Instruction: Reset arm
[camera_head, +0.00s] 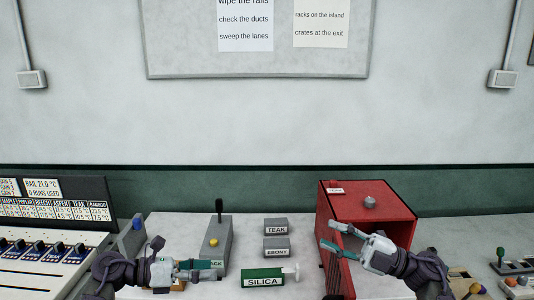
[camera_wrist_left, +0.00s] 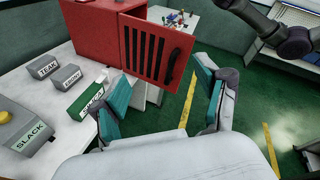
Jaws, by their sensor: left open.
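My left gripper (camera_head: 197,268) is open over the front of the white bench, left of the green SILICA block (camera_head: 262,279). In the left wrist view its teal-padded fingers (camera_wrist_left: 162,100) stand wide apart with nothing between them. My right gripper (camera_head: 334,238) has its two teal-tipped fingers apart, in front of the red cabinet (camera_head: 375,202). I see nothing held in it. The cabinet's slotted red door (camera_wrist_left: 157,50) with a dark handle stands swung out in the left wrist view.
Grey TEAK (camera_head: 276,226) and EBONY (camera_head: 277,248) blocks sit mid-bench. A grey SLACK box (camera_head: 216,238) with a black lever and yellow button stands left of them. A control console (camera_head: 50,240) is at the far left. Small controls (camera_head: 516,267) sit at the far right.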

